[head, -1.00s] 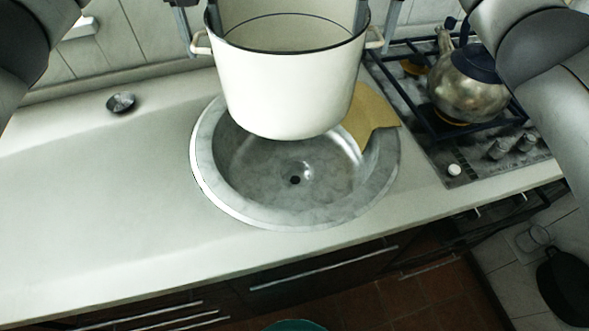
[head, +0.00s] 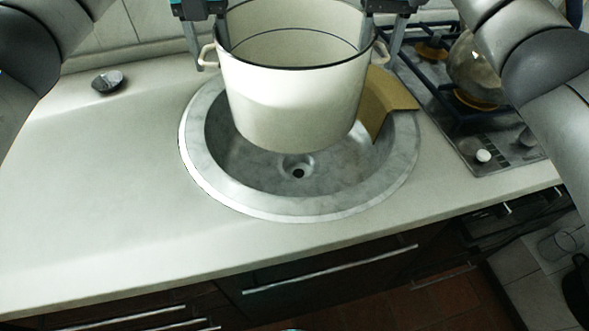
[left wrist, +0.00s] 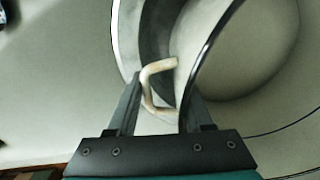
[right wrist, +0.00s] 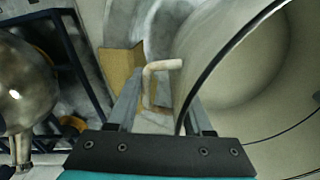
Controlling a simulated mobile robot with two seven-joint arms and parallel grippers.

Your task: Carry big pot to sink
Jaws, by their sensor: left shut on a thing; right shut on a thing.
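The big pot (head: 295,105) is cream enamel with a dark rim and a handle on each side. It is upright, its bottom over the round grey sink (head: 240,195); I cannot tell whether it touches the basin. My left gripper (head: 207,62) is shut on the pot's left side, at the handle (left wrist: 152,82). My right gripper (head: 384,58) is shut on the right side, at the other handle (right wrist: 150,84). In each wrist view the pot wall lies between the fingers. The pot hides the back of the sink.
A tan board or cloth (head: 388,98) lies on the sink's right rim. A stove (head: 490,140) with a metal kettle (head: 474,68) stands to the right. A small dark dish (head: 108,82) sits on the counter (head: 90,190) at left. The left counter is otherwise clear.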

